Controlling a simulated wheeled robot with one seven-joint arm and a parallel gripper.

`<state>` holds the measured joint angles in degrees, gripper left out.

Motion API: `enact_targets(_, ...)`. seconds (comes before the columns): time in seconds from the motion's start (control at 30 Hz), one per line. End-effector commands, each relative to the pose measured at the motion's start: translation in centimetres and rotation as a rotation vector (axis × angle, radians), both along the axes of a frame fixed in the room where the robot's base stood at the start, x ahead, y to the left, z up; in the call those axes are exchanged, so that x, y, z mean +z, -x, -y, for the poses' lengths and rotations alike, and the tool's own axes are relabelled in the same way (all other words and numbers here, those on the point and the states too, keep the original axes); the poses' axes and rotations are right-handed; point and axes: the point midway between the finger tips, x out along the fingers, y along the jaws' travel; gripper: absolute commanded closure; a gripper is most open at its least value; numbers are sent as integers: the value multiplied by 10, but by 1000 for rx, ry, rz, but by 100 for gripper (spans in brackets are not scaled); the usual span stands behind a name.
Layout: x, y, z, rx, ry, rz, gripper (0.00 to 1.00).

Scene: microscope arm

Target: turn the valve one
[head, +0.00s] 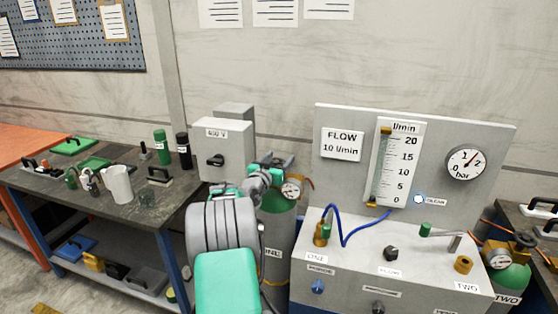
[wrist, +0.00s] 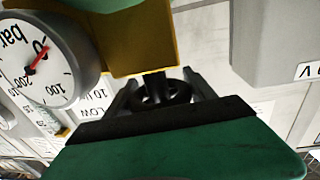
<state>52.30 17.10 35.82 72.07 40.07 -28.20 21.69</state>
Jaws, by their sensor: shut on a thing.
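The cylinder marked ONE (head: 275,252) stands behind my arm, against the wall. In the wrist view, its black valve handwheel (wrist: 160,94) sits on a brass valve body (wrist: 140,50). My gripper (wrist: 163,90) has one finger on each side of the handwheel and is shut on it. A round bar gauge (wrist: 40,62) is beside the valve, its red needle near the 0 mark; it also shows in the head view (head: 292,188). In the head view my gripper (head: 270,176) is at the top of the cylinder, and my arm hides the handwheel.
A grey electrical box (head: 222,150) with a black knob is just left of the valve. The flow panel console (head: 350,262) stands right of the cylinder, with a blue hose (head: 342,230). A cluttered bench (head: 60,190) is at left. Cylinder TWO (head: 510,280) is far right.

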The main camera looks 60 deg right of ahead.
Motion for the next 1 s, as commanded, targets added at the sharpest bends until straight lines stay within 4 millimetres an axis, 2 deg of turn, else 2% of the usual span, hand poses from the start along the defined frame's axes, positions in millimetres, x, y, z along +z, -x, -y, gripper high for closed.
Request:
enact_targets(0.2, -8, 0, 1, -63, 4, -6, 77)
enact_targets(0.4, -3, 3, 0, -133, 3, -1, 77)
enact_targets(0.67, 0, 4, 0, -139, 0, -1, 77)
enact_targets(0.7, 0, 4, 0, -139, 0, -1, 35)
enact_targets(0.93, 0, 4, 0, -138, 0, -1, 17)
enact_targets(1.0, 0, 4, 0, -138, 0, -1, 14)
